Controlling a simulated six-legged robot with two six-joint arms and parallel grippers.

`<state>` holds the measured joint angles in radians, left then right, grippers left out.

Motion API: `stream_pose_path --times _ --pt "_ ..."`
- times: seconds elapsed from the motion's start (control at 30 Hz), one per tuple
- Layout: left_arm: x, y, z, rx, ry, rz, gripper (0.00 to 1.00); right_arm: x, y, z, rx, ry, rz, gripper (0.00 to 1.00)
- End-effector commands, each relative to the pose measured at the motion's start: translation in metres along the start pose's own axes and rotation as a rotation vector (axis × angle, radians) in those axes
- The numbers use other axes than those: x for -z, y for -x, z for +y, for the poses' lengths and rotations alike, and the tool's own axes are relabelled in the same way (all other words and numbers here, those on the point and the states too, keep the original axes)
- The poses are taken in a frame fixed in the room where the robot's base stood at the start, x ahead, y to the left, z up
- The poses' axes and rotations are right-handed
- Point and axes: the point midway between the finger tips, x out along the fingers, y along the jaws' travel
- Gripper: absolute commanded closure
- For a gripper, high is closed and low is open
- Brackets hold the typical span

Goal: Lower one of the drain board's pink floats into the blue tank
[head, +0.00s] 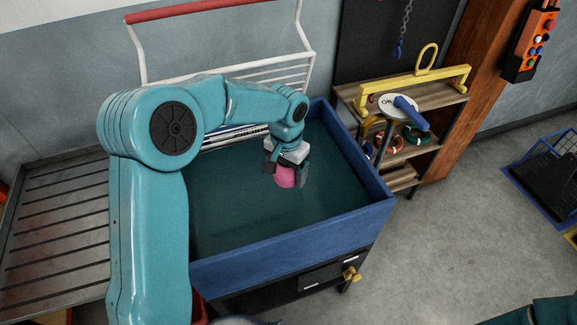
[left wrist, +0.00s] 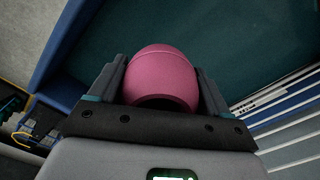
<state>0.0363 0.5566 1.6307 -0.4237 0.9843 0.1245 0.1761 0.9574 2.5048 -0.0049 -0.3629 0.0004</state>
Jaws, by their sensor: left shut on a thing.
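The blue tank (head: 290,246) stands in the middle of the head view, with dark green water (head: 240,215) inside. My left gripper (head: 285,175) points down over the tank's inside and is shut on a pink float (head: 286,178). In the left wrist view the pink float (left wrist: 161,77) sits between the two fingers, with the dark water behind it. I cannot tell whether the float touches the water. The drain board (head: 55,225) is the slatted metal surface at the left; my left arm hides part of it, and no float shows on the visible part. My right gripper is not in view.
A white rack with a red bar (head: 190,10) stands behind the tank. A wooden shelf (head: 430,97) with a yellow handle frame and several small items is at the right. A yellow valve (head: 351,274) sticks out below the tank's front. A blue wire basket (head: 550,165) is at far right.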

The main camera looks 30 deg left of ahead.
Motion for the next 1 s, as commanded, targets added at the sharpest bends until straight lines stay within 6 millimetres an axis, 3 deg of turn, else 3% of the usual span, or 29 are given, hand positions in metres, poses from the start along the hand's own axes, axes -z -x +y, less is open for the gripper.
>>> stream_pose_path --times 0.1,1.0 --pt "0.001 -0.022 0.0 0.0 0.0 0.0 0.54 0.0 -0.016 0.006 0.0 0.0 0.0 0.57" --pt "0.003 -0.14 0.002 0.0 0.0 -0.001 0.54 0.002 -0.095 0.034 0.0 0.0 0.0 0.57"
